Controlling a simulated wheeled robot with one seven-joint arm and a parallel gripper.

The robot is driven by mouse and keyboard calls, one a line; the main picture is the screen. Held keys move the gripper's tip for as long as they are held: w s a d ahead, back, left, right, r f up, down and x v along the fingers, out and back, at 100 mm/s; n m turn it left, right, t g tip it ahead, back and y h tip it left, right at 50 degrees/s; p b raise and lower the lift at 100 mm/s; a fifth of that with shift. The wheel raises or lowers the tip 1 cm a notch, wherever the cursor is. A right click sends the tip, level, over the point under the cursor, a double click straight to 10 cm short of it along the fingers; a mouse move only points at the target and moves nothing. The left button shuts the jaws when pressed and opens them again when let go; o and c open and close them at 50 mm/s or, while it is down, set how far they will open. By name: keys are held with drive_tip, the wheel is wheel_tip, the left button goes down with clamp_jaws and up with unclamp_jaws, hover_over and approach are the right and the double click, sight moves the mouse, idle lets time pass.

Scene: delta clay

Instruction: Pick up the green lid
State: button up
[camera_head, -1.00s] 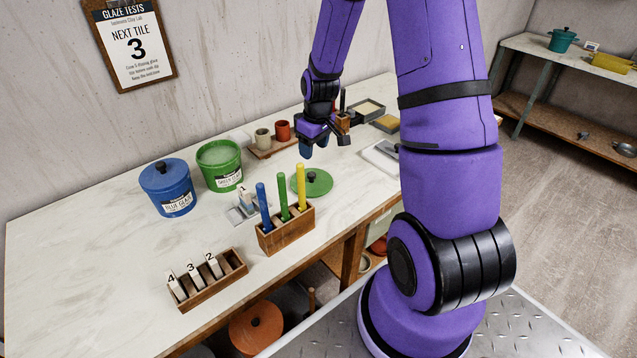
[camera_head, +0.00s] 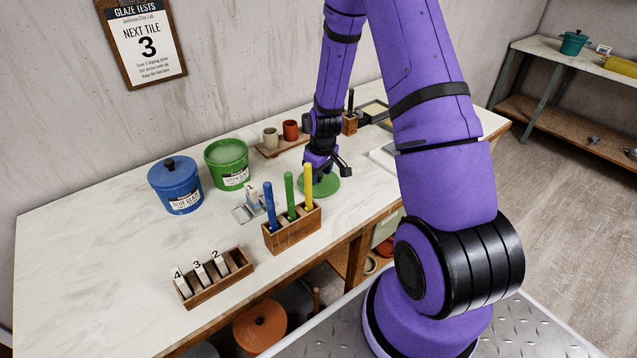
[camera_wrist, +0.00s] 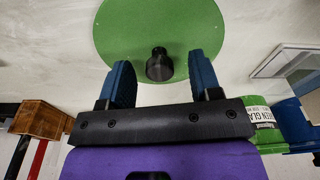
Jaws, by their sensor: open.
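The green lid (camera_head: 319,189) lies flat on the worktable, behind the rack of coloured sticks. In the wrist view the green lid (camera_wrist: 150,28) is a round disc with a dark knob (camera_wrist: 159,65). My gripper (camera_wrist: 161,72) is open, with its blue fingers on either side of the knob in that picture. In the head view my gripper (camera_head: 322,172) is over the lid and hides part of it. I cannot tell how high the fingertips are above the lid. The open green glaze bucket (camera_head: 227,165) stands to the left of the lid.
The wooden rack (camera_head: 292,229) with blue, green and yellow sticks stands close in front of the lid. The blue lidded bucket (camera_head: 175,186) and a numbered tile rack (camera_head: 217,279) are further left. Small cups (camera_head: 291,130) stand behind.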

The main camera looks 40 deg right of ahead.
drive_tip(key=shift+f, duration=0.45)
drive_tip(key=c, duration=1)
